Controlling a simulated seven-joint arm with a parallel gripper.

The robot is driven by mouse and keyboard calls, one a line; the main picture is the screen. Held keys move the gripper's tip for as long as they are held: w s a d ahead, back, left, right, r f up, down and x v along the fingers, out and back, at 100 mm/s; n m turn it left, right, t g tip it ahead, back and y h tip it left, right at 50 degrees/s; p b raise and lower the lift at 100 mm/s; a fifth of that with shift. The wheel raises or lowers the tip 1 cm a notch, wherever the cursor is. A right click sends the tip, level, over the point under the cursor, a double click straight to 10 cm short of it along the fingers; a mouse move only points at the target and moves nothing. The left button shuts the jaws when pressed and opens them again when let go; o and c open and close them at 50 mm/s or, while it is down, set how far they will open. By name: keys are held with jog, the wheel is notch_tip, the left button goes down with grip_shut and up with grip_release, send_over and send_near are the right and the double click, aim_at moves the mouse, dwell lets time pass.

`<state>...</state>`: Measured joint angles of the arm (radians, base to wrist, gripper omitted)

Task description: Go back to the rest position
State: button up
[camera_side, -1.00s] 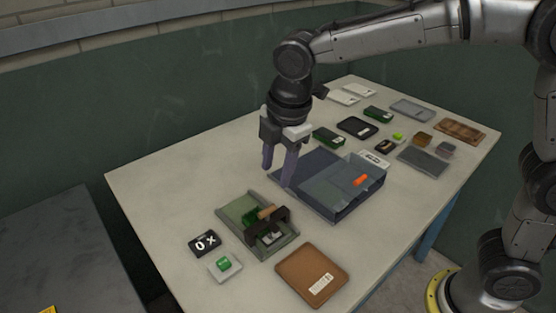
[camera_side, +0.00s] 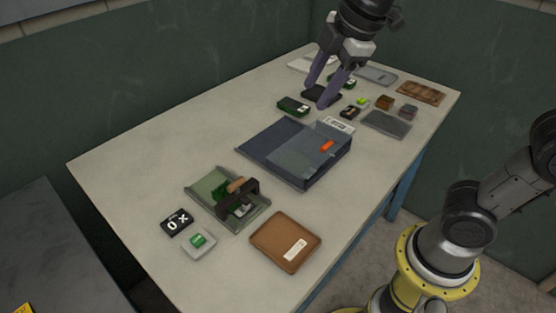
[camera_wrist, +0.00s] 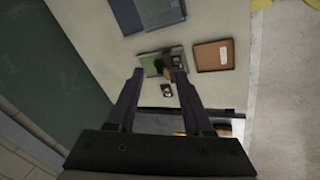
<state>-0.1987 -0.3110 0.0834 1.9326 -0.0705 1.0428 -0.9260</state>
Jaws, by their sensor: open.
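My gripper (camera_side: 322,96) is open and empty, its two purple-grey fingers apart. A green tray (camera_side: 204,181) with a dark clamp-like device (camera_side: 238,199) sits nearer the front.
A brown pad (camera_side: 276,238) with a white label, a black 0X tile (camera_side: 176,222) and a white tile with a green cube (camera_side: 198,244) lie at the near end. Several small boxes and a grey plate (camera_side: 387,124) crowd the far right. The table's left side is clear.

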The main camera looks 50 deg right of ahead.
jog(key=s+d+f+m, duration=0.2)
jog(key=s+f+m, duration=0.2)
jog(key=s+m, duration=0.2)
jog(key=s+d+f+m+t, duration=0.1)
jog(key=s+d+f+m, duration=0.1)
jog(key=s+m, duration=0.5)
jog(key=shift+s+d+f, duration=0.35)
jog(key=shift+s+f, duration=0.1)
jog(key=shift+f, duration=0.4)
